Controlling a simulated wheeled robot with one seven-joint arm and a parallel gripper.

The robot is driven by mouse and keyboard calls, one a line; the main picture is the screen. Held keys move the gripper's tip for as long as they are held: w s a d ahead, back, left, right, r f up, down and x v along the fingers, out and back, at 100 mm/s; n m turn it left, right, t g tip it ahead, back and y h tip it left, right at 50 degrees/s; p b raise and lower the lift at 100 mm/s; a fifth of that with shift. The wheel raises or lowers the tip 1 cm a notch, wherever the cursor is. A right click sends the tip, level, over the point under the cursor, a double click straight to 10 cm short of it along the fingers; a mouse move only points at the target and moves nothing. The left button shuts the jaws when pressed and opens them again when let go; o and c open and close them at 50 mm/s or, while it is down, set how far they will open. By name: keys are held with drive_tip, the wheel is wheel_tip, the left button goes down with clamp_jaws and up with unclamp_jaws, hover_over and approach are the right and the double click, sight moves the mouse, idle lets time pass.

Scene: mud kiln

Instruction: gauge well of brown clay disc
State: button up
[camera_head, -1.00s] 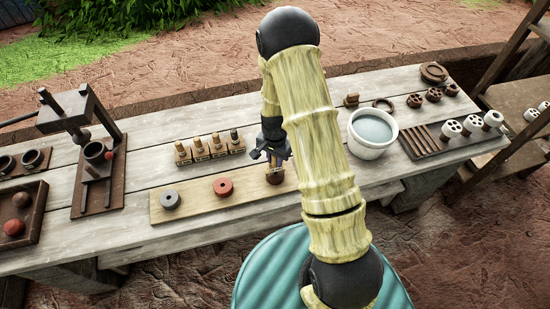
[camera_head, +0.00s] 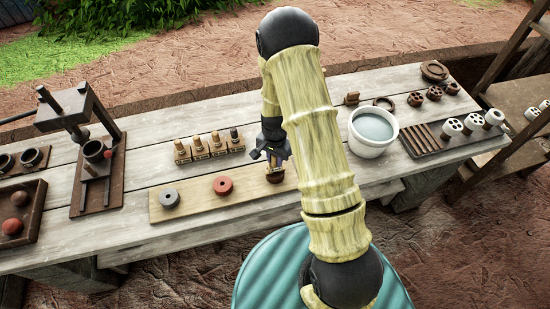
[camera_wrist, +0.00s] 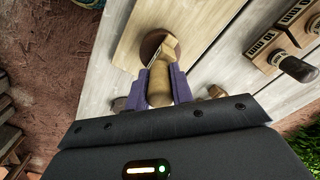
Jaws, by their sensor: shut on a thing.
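The brown clay disc (camera_head: 275,179) lies near the right end of a pale wooden board. It also shows in the wrist view (camera_wrist: 151,41), partly covered by the tool. My gripper (camera_head: 270,157) is above the disc, shut on a tan wooden gauge (camera_wrist: 160,80). The gauge's far end overlaps the disc in the wrist view. I cannot tell how far it reaches into the well, which is hidden. A grey disc (camera_head: 170,198) and a red disc (camera_head: 223,186) lie on the same board, apart from my gripper.
A rack (camera_head: 210,152) with several knobbed pieces stands behind the board (camera_head: 195,201). A water bowl (camera_head: 373,132) is to the right, beyond my arm. A press (camera_head: 90,150) stands at the left. A slotted dark tray (camera_head: 450,138) is at the far right.

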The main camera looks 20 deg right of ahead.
drive_tip(key=shift+f, duration=0.1)
idle(0.3)
drive_tip(key=o, duration=1)
wheel_tip(320, 180, up, 17)
drive_tip(key=b, duration=0.3)
drive_tip(key=shift+r, duration=0.2)
